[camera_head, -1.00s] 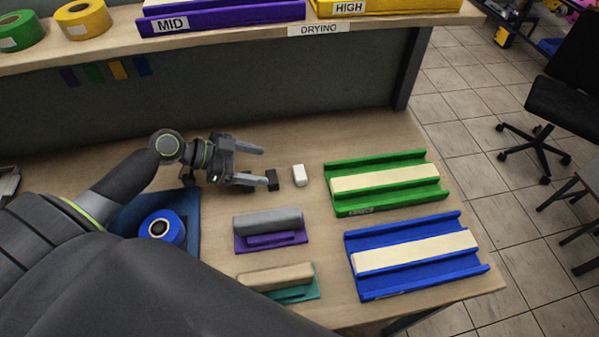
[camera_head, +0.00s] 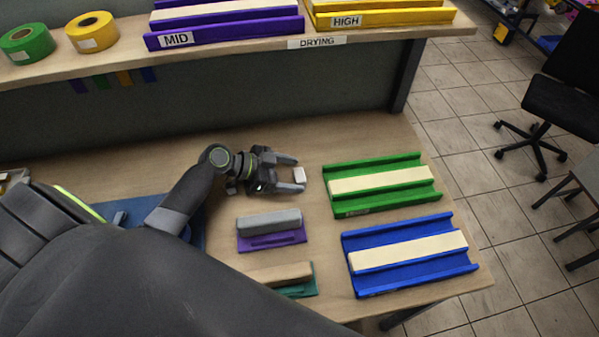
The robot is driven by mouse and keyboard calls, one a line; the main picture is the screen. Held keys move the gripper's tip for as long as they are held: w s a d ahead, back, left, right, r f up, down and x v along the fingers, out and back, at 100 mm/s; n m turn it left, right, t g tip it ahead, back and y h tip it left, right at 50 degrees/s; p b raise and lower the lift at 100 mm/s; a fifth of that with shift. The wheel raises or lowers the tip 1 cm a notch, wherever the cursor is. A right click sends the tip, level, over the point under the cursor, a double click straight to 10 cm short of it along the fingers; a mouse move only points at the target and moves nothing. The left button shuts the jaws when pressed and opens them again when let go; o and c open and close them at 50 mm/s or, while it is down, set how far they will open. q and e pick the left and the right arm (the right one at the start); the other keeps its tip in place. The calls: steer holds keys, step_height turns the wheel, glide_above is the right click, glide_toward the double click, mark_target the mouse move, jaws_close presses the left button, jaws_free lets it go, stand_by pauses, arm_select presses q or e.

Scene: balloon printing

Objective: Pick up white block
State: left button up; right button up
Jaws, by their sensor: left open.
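The white block (camera_head: 299,175) is a small pale piece on the wooden table, just left of the green tray. My left gripper (camera_head: 296,174) reaches it from the left, with its jaws open and the block at or between the fingertips. I cannot tell whether a finger touches the block. My right gripper does not show.
The green tray (camera_head: 344,206) and the blue tray (camera_head: 362,286), each with a cream bar, stand right of the gripper. A grey-topped purple holder (camera_head: 270,238) and a teal holder (camera_head: 303,289) stand nearer. A raised shelf (camera_head: 240,50) runs behind.

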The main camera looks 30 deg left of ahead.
arm_select(q)
steer(key=shift+w+d+f, duration=0.3)
steer(key=shift+d, duration=0.15)
steer(key=shift+c, duration=0.4)
steer(key=c, duration=1)
